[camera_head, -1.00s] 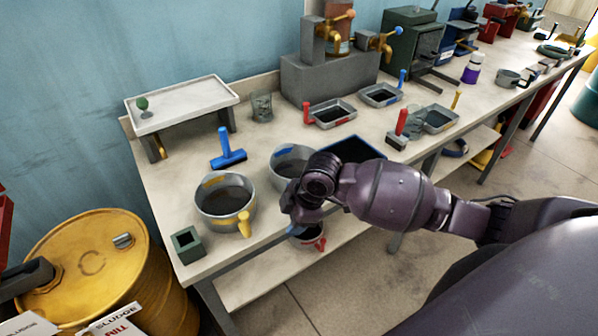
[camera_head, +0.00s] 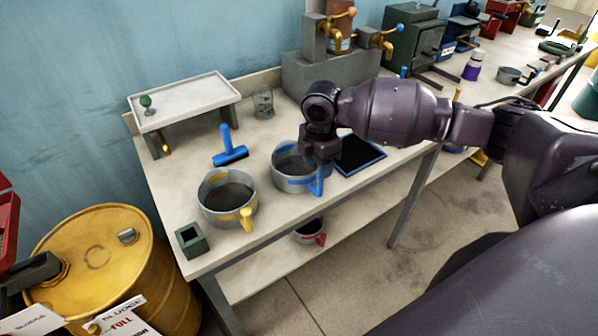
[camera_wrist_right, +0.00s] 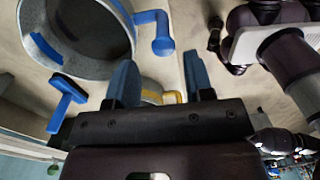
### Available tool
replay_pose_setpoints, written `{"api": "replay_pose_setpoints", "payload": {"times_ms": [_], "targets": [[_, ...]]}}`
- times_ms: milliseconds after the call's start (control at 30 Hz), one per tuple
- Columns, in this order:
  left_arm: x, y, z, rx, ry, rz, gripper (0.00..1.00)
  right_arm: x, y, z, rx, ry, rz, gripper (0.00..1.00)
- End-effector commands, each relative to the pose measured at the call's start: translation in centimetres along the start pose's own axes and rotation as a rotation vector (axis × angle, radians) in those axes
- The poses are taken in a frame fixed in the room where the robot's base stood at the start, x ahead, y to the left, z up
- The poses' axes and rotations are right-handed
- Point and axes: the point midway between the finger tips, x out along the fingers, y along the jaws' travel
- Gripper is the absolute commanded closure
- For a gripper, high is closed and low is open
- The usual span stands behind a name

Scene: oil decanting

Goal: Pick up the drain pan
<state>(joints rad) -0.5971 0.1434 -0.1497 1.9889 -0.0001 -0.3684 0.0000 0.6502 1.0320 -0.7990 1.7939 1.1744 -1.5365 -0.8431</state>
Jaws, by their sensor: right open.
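Two round grey drain pans stand on the bench in the head view. One has a yellow handle (camera_head: 227,198); the other has a blue handle (camera_head: 294,168). A third pan with a red handle (camera_head: 308,231) is on the lower shelf. My right gripper (camera_head: 321,168) is above the right side of the blue-handled pan, hiding part of it. In the wrist view, the open, empty right gripper (camera_wrist_right: 158,78) has the blue-handled pan (camera_wrist_right: 95,68) at upper left, its handle off the fingertips. A yellow handle (camera_wrist_right: 172,97) shows between the fingers. My left gripper is not visible.
A blue squeegee-like tool (camera_head: 230,155) lies behind the pans. A small green square box (camera_head: 190,240) stands at the front left corner. A flat dark blue-rimmed tray (camera_head: 362,156) lies right of the gripper. A yellow drum (camera_head: 98,260) stands left of the bench.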

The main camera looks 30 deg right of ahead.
Motion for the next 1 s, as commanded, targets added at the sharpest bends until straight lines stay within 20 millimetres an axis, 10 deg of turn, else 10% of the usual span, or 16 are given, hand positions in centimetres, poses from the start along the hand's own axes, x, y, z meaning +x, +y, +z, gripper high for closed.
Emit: {"api": "replay_pose_setpoints", "payload": {"times_ms": [833,1000], "targets": [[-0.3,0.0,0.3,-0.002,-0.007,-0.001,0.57,6.1,-0.5,0.7,-0.003,0.000,0.002,0.52],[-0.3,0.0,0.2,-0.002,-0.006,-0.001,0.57,6.0,-0.5,0.7,-0.003,0.000,0.002,0.77]]}}
